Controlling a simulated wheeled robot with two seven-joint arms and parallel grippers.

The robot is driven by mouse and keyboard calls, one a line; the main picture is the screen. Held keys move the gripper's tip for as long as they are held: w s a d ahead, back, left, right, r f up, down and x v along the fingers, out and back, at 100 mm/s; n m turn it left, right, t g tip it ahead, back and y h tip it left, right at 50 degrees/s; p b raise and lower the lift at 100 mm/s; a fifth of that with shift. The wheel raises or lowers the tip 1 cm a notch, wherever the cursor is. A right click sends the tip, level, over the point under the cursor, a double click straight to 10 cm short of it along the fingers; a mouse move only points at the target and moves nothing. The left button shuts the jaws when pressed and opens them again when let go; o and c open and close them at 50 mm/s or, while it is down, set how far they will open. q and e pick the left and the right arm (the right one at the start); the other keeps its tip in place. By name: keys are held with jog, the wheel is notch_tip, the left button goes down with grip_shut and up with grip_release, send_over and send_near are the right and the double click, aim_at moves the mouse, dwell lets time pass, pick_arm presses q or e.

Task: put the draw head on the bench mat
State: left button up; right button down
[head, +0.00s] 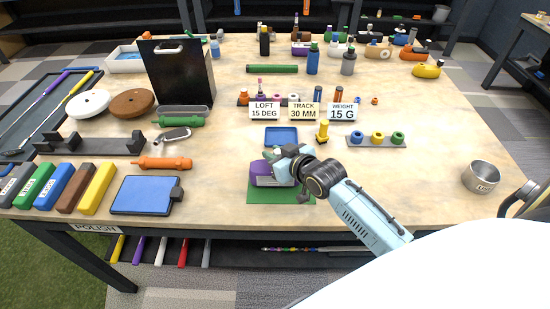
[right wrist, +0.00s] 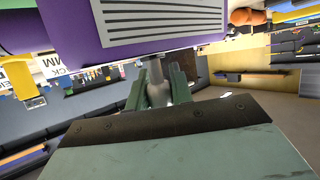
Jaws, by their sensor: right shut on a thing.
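A purple club head (head: 262,174) with a grey grooved face is over the upper left part of the green bench mat (head: 267,195). My right gripper (head: 283,164) comes in from the right and is shut on its neck. In the right wrist view, the purple head (right wrist: 150,28) fills the top, and its grey neck (right wrist: 155,76) is between the green fingers. I cannot tell whether its underside touches the mat, and no label naming it shows. My left gripper is not in view.
A blue pad (head: 282,136) and a yellow piece (head: 323,131) lie behind the mat. Signs (head: 303,112) stand farther back. A grey rack (head: 376,141) is to the right, and a metal cup (head: 481,177) is far right. The bench left of the mat is clear up to a blue tray (head: 145,195).

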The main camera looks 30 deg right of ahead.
jog(key=shift+f, duration=0.6)
jog(key=c, duration=1.2)
grip_release()
jog(key=shift+f, duration=0.15)
jog(key=shift+c, duration=0.2)
jog(key=shift+r, duration=0.2)
jog(key=p+v, duration=0.1)
jog(key=v, duration=1.1)
jog(key=shift+f, duration=0.1)
